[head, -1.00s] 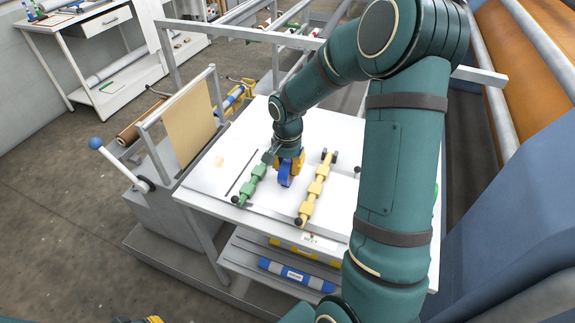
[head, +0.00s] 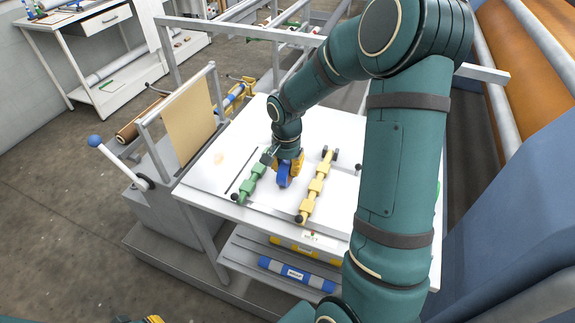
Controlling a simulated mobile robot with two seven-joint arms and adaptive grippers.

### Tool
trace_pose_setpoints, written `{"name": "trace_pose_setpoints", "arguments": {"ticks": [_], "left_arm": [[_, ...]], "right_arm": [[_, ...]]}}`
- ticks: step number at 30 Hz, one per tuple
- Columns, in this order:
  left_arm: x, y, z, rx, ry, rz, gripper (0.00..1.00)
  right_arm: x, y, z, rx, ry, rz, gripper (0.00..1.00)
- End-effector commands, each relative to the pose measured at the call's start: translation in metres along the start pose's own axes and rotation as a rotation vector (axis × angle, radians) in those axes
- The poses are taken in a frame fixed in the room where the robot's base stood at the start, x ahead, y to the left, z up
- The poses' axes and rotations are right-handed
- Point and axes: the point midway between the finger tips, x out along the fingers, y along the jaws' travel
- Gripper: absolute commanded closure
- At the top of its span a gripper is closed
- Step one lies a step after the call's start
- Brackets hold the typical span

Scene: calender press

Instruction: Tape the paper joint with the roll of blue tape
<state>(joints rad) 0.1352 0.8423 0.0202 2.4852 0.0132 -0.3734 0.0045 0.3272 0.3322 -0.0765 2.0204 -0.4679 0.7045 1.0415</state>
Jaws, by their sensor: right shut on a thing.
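The roll of blue tape (head: 283,177) is in my right gripper (head: 287,170), which is shut on it. Gripper and roll are low over the white table (head: 215,190), between a green segmented bar (head: 252,184) on the left and a pale yellow segmented bar (head: 315,188) on the right. I cannot tell whether the roll touches the table. The paper joint is too small or hidden to make out. A brown paper sheet (head: 190,120) hangs upright on the frame to the left. Of my left gripper, only a sliver of yellow and dark parts shows at the bottom edge, its fingers unseen.
A lever with a blue ball (head: 94,142) stands left of the table. A shelf below holds a yellow (head: 305,250) and a blue labelled bar (head: 297,273). Large orange rollers (head: 545,60) and a blue machine body (head: 515,190) bound the right side.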

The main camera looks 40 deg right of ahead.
Motion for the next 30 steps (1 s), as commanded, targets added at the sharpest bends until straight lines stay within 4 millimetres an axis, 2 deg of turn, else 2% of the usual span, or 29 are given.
{"name": "trace_pose_setpoints", "arguments": {"ticks": [30], "left_arm": [[0.007,-0.003,0.001,0.000,0.000,0.000,1.00]], "right_arm": [[0.003,0.001,0.014,0.000,-0.003,0.003,1.00]]}}
